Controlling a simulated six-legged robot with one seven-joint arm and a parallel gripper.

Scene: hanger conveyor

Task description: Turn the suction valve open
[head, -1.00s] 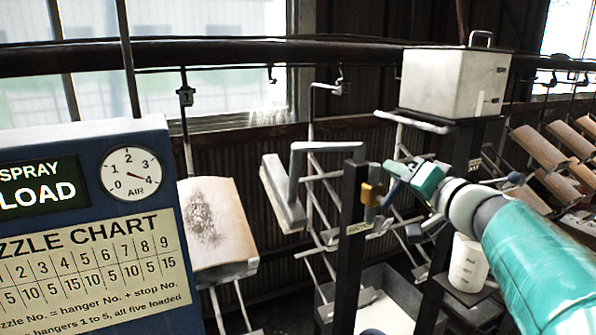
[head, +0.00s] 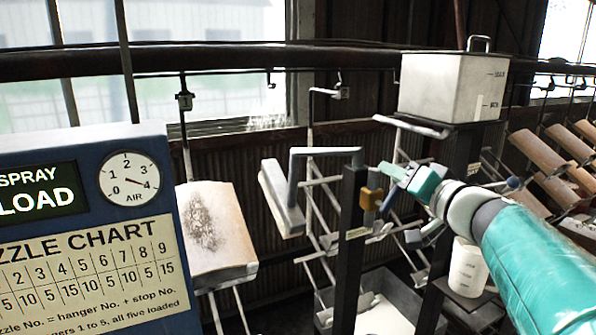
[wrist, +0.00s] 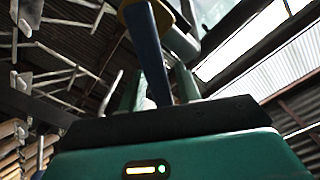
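In the wrist view, the blue lever (wrist: 150,55) runs down from the yellow body (wrist: 148,12) between my two fingers. The fingers stand apart, with a narrow gap beside the lever on the right. Contact on the left side is unclear.
A blue panel (head: 90,230) with an air dial and nozzle chart stands at the left. A lidded tank (head: 452,87) sits above my gripper on a stand. A white cup (head: 467,268) stands below my arm. Hanging boards (head: 216,230) and rods crowd the background.

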